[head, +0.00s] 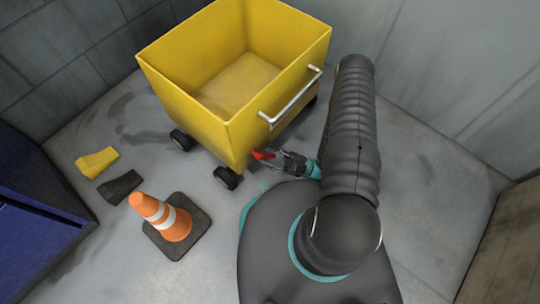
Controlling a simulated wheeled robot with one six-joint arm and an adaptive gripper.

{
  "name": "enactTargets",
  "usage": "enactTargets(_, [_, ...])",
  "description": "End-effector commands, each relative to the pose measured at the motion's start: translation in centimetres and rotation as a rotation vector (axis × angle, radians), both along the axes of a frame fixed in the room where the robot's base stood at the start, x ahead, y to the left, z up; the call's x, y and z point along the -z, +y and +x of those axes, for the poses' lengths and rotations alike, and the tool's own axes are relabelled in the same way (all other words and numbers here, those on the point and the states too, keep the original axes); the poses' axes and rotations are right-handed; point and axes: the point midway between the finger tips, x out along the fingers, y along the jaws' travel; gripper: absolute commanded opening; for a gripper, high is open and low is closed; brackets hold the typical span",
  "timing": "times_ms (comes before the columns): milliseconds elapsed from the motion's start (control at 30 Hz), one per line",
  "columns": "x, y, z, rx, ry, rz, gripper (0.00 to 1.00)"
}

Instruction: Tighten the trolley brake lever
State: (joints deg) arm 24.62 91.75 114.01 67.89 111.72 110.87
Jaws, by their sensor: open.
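The yellow trolley (190,105) stands upright on its dark wheels in the upper middle of the head view, open at the top, with a metal push bar on its right side. The red brake lever (262,155) shows low on that side, near the front corner. My gripper (279,157) is open, just right of the lever, with its fingers pointing left at it. At this size I cannot tell whether the fingers touch the lever or stand around it. The lever's mount is partly hidden by my gripper.
An orange and white cone (167,217) stands on a dark base left of my base. A yellow wedge (97,162) and a black wedge (119,187) lie farther left. A blue cabinet (40,225) is at the left edge. Grey walls close the back; floor at right is clear.

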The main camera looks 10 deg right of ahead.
Motion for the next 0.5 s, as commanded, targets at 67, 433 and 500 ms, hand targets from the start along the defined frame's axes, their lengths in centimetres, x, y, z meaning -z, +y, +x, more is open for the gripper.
enactTargets(67, [-0.2, 0.0, 0.0, 0.0, 0.0, 0.0, 0.41])
enactTargets(433, [-5.2, -0.1, 0.0, 0.002, -0.001, 0.003, 0.41])
enactTargets(500, [-6.5, -0.1, 0.0, 0.0, -0.001, 0.004, 0.53])
